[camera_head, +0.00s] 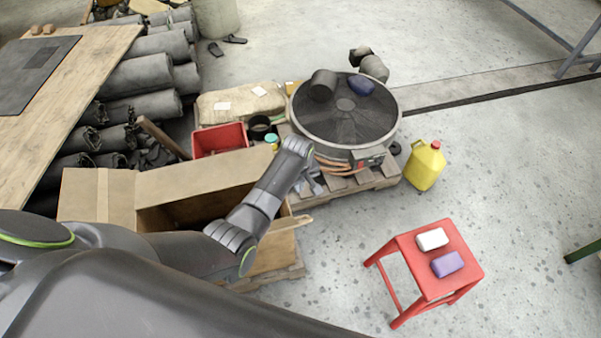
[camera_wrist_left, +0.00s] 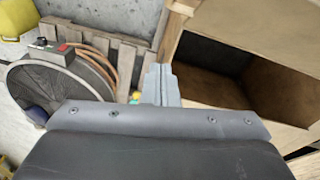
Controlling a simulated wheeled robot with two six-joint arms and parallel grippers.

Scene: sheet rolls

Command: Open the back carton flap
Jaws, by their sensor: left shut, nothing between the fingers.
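A side flap (camera_head: 95,195) spreads out to the left. In the wrist view the carton's open inside (camera_wrist_left: 215,70) lies right of the fingers. My left gripper (camera_head: 314,186) is shut and empty, just beyond the carton's right end; its closed fingers (camera_wrist_left: 161,84) also show in the wrist view. My right gripper is out of view.
A large round fan (camera_head: 345,118) stands on a wooden pallet (camera_head: 350,183) close to the left gripper. A red bin (camera_head: 219,139) sits behind the carton. A yellow jug (camera_head: 425,166) and a red stool (camera_head: 440,285) stand right. Bare floor lies between.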

